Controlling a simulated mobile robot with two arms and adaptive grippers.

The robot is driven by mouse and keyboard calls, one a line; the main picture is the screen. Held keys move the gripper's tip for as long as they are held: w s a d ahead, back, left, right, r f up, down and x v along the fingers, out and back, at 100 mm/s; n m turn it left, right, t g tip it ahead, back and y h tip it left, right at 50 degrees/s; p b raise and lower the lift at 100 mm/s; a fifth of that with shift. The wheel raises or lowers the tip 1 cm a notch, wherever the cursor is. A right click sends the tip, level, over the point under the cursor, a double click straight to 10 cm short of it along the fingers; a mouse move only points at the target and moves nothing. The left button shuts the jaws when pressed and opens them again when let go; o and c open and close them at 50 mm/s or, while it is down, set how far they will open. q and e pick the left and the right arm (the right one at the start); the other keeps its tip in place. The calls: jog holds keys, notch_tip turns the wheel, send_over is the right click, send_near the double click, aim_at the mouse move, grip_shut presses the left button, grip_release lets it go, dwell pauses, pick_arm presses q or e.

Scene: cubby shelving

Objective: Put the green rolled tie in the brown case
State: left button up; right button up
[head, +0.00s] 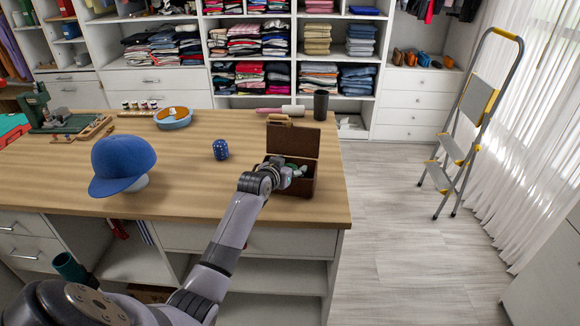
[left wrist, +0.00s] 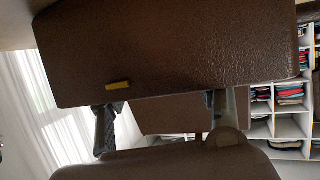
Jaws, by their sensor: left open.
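The brown case (head: 293,143) stands open near the right end of the wooden table, its lid raised at the back. My left gripper (head: 297,172) is at the case, over its opening and in front of the raised lid. A small dark green patch (head: 293,167) shows by the fingers; it may be the green rolled tie, but it is mostly hidden. In the left wrist view, brown leather of the case (left wrist: 180,55) with a gold clasp fills much of the picture. The left fingers (left wrist: 163,125) are spread apart, partly covered by it. My right gripper is out of view.
On the table (head: 190,180) are a blue cap (head: 123,163), a blue die (head: 220,149), a blue bowl (head: 173,118), a dark cup (head: 320,105) and a green machine (head: 45,112). A stepladder (head: 470,120) stands on the open floor at right.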

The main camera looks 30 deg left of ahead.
pick_arm(q)
jog(key=shift+s+f, duration=0.15)
jog(key=shift+f, duration=0.35)
jog(key=shift+s+a+r, duration=0.1)
jog(key=shift+r, duration=0.45)
jog(key=v, duration=1.1)
jog(key=shift+s+r, duration=0.2)
jog(key=shift+r, duration=0.3)
